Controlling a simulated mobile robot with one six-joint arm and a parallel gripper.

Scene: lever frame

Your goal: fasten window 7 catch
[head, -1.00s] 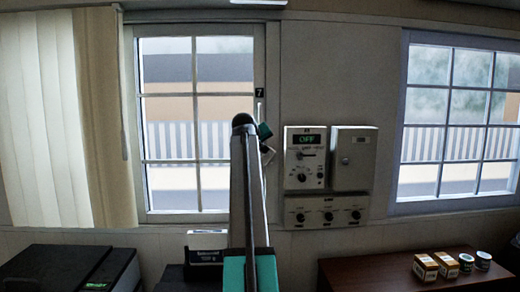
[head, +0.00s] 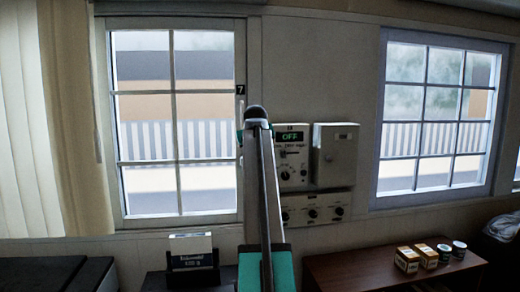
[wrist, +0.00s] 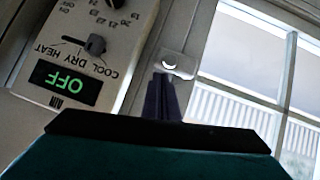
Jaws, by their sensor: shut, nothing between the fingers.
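Window 7 (head: 175,120) is on the left in the head view, with a black number 7 label (head: 240,89) on its right frame. A small pale upright piece, apparently the catch (head: 241,104), sits just below the label. In the wrist view, which is upside down, the catch (wrist: 178,65) is a white plate with a bright curved part at the window frame's edge. My gripper (wrist: 162,77) is shut and empty, its dark fingertips pointing at the catch's lower edge in the picture. I cannot tell whether they touch it. My arm hides the gripper in the head view.
A control panel reading OFF (head: 291,160) and a grey box (head: 335,155) are on the wall just right of my arm. The panel (wrist: 85,55) is close beside my fingers in the wrist view. A brown table (head: 390,268) with small boxes and cans stands lower right.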

